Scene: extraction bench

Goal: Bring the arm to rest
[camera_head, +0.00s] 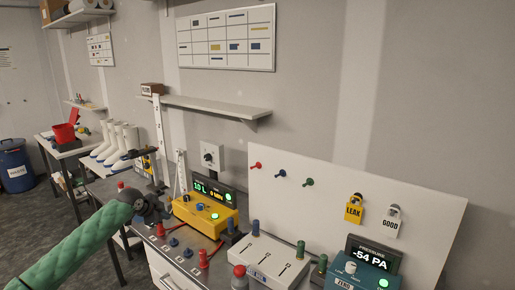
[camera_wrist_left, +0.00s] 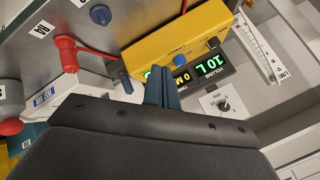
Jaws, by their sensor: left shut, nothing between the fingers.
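My left arm (camera_head: 75,248), in a green quilted sleeve, reaches in from the left in the head view. Its dark gripper (camera_head: 156,212) is over the left part of the bench, left of the yellow box (camera_head: 206,214). In the left wrist view the gripper's blue-grey fingers (camera_wrist_left: 163,88) are together, with nothing between them. They point toward the yellow box (camera_wrist_left: 165,45), overlapping its lower edge in the picture; I cannot tell whether they touch it. My right gripper is in neither view.
The yellow box has a lit display (camera_wrist_left: 208,66) reading 10 L. A white slotted box (camera_head: 268,258) and a teal pressure unit (camera_head: 350,280) reading -54 PA stand to the right. Red and blue connectors (camera_head: 204,259) stand in front. A white board (camera_head: 430,215) rises behind.

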